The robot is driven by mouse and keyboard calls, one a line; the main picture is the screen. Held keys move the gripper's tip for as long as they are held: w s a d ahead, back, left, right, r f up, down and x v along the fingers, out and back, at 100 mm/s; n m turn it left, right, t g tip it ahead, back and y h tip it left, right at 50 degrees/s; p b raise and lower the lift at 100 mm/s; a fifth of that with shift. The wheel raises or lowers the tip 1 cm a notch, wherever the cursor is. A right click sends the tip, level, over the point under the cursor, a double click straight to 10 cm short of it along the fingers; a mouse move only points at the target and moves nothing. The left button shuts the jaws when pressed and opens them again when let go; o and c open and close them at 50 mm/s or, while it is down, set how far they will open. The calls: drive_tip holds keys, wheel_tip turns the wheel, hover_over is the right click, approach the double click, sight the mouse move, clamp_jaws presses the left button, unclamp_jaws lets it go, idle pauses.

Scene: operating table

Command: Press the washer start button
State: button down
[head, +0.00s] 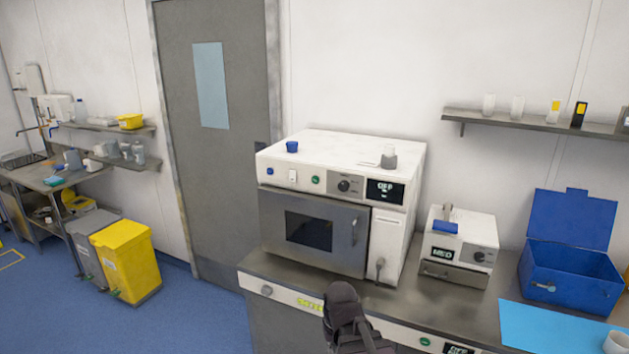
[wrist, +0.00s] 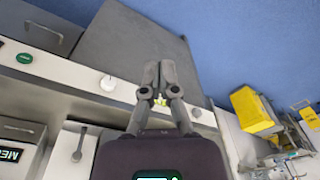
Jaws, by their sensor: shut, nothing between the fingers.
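An under-counter steel machine, seemingly the washer, has a white front panel (head: 390,333) below the worktop. A green round button (head: 425,341) sits on it near a dark display (head: 458,349). The green button also shows at the left of the wrist view (wrist: 24,58). My gripper (head: 341,293) is shut and empty. It is in front of the panel, left of the green button, and hides part of the panel. In the wrist view, my closed fingers (wrist: 159,74) are over the machine's grey door (wrist: 130,45), apart from the button; contact with the door cannot be told.
A white benchtop machine (head: 340,155) with its own green button (head: 316,180) stands above. A small white unit (head: 455,240) and an open blue box (head: 570,275) stand to its right. A white knob (wrist: 108,83) projects from the lower panel. Floor (head: 195,315) is clear at left.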

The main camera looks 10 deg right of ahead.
sight(315, 180)
drive_tip(key=w+a+r+t+y+p, duration=0.1)
drive_tip(key=w+a+r+t+p, duration=0.2)
drive_tip(key=w, duration=0.5)
drive_tip(key=w+a+r+m+t+y+p, duration=0.1)
drive_tip(key=w+r+t, duration=0.1)
drive_tip(key=w+r, duration=0.4)
drive_tip(key=w+a+r+t+y+p, duration=0.1)
drive_tip(key=w+r+t+y+p, duration=0.15)
drive_tip(key=w, duration=0.65)
drive_tip(key=w+d+r+m+t+h+p, duration=0.1)
drive_tip(key=w+r+m+t, duration=0.1)
drive_tip(key=w+r+t, duration=0.2)
drive_tip(key=w+d+r+m+t+h+p, duration=0.1)
drive_tip(key=w+r+t, duration=0.3)
drive_tip(key=w+r, duration=0.6)
drive_tip(key=shift+w+d+r+m+p, duration=0.3)
drive_tip(key=shift+w+r+m+p, duration=0.15)
drive_tip(key=shift+m+p, duration=0.35)
drive_tip(key=shift+w, duration=0.15)
drive_tip(key=shift+w+d, duration=0.85)
drive_tip(key=shift+w, duration=0.3)
drive_tip(key=shift+w+d, duration=0.85)
drive_tip(key=shift+w, duration=0.35)
drive_tip(key=shift+w+d, duration=0.85)
drive_tip(key=shift+w, duration=0.3)
